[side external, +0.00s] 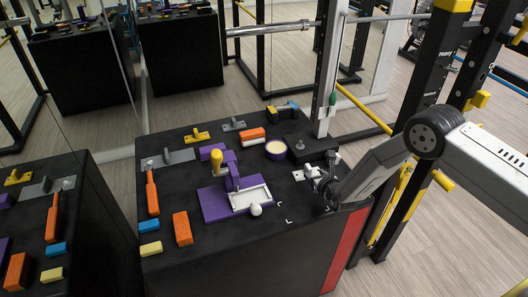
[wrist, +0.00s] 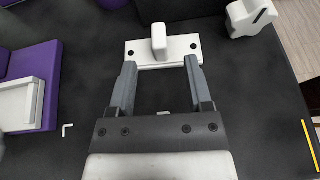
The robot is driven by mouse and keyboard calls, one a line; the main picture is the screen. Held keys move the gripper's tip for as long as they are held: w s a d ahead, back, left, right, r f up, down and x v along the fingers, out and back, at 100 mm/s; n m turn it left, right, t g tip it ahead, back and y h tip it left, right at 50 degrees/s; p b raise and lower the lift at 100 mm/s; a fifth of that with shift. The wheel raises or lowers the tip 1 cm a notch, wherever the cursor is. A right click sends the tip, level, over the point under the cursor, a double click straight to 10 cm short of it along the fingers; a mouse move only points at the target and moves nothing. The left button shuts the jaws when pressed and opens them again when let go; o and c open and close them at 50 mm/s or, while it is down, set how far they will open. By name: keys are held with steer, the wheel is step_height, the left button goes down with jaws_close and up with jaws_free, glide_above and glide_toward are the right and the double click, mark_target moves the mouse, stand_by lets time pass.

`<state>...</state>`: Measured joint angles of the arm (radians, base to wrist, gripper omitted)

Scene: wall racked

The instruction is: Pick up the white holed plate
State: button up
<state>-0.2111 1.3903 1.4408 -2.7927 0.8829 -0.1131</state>
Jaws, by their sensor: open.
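The white holed plate (wrist: 176,54) lies flat on the black table top, with a dark hole near each end and an upright white tab in its middle. In the side external view the plate (side external: 299,175) is partly hidden by my gripper (side external: 321,184). In the wrist view my gripper (wrist: 161,68) is open and empty. Its two fingers point at the plate's near edge, one toward each end, with the tab between their lines. Whether the fingertips touch the plate I cannot tell.
A purple fixture with a white tray (side external: 250,198) stands left of the plate. A purple round container (side external: 276,149) and a grey knob (side external: 299,146) are behind. Rack posts (side external: 412,110) stand at the right.

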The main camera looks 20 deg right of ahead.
mark_target(310, 171)
steer(key=shift+x, duration=1.85)
jaws_close()
